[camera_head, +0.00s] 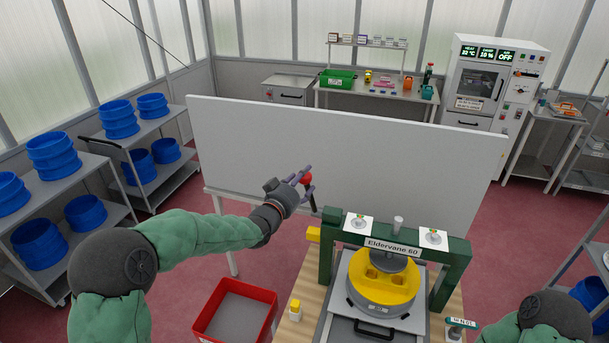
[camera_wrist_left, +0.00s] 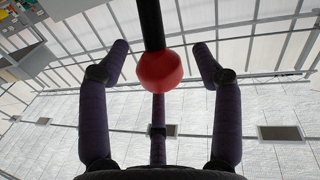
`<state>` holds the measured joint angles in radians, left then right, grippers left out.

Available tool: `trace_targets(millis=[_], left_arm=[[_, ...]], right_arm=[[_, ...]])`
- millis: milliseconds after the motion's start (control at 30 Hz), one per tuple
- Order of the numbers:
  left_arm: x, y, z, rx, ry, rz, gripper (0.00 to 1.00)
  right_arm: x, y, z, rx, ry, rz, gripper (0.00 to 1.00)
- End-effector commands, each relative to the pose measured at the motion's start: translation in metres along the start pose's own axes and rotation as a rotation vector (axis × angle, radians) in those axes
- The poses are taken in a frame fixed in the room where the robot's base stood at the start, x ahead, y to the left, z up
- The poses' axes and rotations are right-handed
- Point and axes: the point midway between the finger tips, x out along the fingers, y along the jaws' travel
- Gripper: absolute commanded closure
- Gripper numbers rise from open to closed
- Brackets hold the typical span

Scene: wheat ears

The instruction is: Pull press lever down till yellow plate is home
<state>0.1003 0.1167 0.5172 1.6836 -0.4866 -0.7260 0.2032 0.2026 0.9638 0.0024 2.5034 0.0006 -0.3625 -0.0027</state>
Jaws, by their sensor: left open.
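The press (camera_head: 440,262) is a green frame labelled Eldervane 60 on a wooden-topped bench. A yellow round plate (camera_head: 368,293) with recesses sits under its dark pressing head (camera_head: 394,259). The press lever, a black rod (camera_wrist_left: 150,22) with a red ball knob (camera_head: 306,179), stands up at the press's left side. My left gripper (camera_head: 302,178) is open at the knob. In the left wrist view the knob (camera_wrist_left: 160,70) lies between the spread purple fingers, with visible gaps on both sides. The lever's lower end is not clear. My right gripper is out of view.
A red bin (camera_head: 236,312) stands on the floor left of the bench. A small yellow-and-white bottle (camera_head: 295,310) is on the bench's left edge. A large white panel (camera_head: 350,150) stands behind the press. Shelves with blue tubs (camera_head: 53,154) line the left.

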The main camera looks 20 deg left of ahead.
Motion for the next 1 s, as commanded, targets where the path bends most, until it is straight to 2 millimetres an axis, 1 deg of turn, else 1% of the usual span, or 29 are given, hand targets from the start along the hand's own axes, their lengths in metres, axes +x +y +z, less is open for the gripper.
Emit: trace_targets(millis=[33, 200, 533, 567, 600, 667, 700, 767, 1000], left_arm=[[0.005, 0.001, -0.001, 0.000, -0.001, 0.001, 0.35], [0.014, 0.001, 0.000, 0.000, -0.001, 0.001, 0.35], [0.016, 0.000, 0.001, 0.000, -0.001, 0.000, 0.35], [0.016, 0.000, 0.001, 0.000, -0.001, 0.000, 0.43], [0.016, 0.000, 0.001, 0.000, -0.001, 0.000, 0.55], [0.016, 0.000, 0.001, 0.000, -0.001, 0.000, 0.72], [0.016, 0.000, 0.001, 0.000, -0.001, 0.000, 0.83], [0.016, 0.000, 0.001, 0.000, -0.002, 0.000, 1.00], [0.016, 0.000, 0.003, 0.000, 0.000, 0.001, 1.00]], right_arm=[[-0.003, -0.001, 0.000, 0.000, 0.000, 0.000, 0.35], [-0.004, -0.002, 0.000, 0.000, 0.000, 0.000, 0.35], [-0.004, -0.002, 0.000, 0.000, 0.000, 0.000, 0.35], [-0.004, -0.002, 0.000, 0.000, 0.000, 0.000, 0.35], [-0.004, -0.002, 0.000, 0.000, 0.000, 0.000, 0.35], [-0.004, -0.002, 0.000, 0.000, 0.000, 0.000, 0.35], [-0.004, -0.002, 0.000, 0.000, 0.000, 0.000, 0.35], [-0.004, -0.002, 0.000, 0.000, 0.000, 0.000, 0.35], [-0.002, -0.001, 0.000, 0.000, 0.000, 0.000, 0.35]])
